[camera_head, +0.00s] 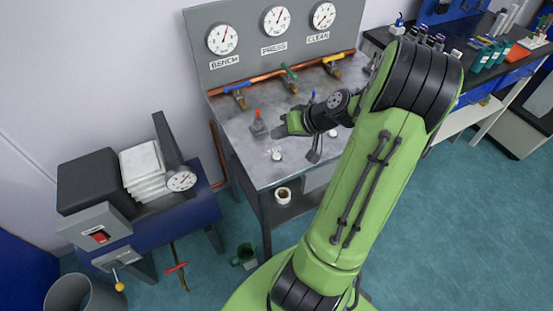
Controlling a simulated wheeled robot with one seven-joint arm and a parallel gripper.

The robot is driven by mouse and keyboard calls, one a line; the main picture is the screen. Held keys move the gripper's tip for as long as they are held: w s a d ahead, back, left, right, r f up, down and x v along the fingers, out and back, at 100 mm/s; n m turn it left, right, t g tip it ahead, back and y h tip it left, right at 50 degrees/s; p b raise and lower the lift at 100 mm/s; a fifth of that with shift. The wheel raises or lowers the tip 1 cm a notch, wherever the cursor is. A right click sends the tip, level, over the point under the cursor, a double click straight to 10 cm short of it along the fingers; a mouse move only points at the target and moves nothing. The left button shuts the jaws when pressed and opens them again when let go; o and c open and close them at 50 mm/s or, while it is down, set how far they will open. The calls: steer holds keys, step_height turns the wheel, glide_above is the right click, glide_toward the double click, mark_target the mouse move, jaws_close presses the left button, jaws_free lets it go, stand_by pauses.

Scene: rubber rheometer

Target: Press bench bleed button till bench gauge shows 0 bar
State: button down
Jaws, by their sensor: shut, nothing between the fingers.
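The bench gauge (222,39) is the left of three round dials on the grey back panel, above the label BENCH. Its needle points up and to the right; the figures are too small to read. A small grey block with a red top (258,123) stands on the metal worktop below it. A small pale knob (276,153) sits nearer the front edge. I cannot tell which of these is the bleed button. My gripper (281,128) is shut and empty, low over the worktop, just right of the red-topped block and behind the pale knob. Its fingertips are small and partly unclear.
The press gauge (276,21) and clean gauge (324,15) share the panel. Valves with yellow and green handles (289,72) line a copper pipe behind my gripper. A blue machine (150,225) stands left. A cup (283,195) sits on the lower shelf.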

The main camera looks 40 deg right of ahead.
mark_target(280, 156)
step_height(280, 156, down, 6)
steer(key=b, duration=0.3)
steer(key=shift+r+b, duration=0.25)
steer(key=shift+b, duration=0.05)
stand_by(1.4)
steer(key=shift+f+b, duration=0.35)
steer(key=shift+f+b, duration=0.35)
steer(key=shift+f, duration=0.1)
stand_by(0.6)
steer(key=shift+r+p, duration=0.7)
steer(key=shift+r, duration=0.15)
step_height(280, 156, up, 5)
steer(key=p, duration=0.4)
steer(key=shift+r, duration=0.15)
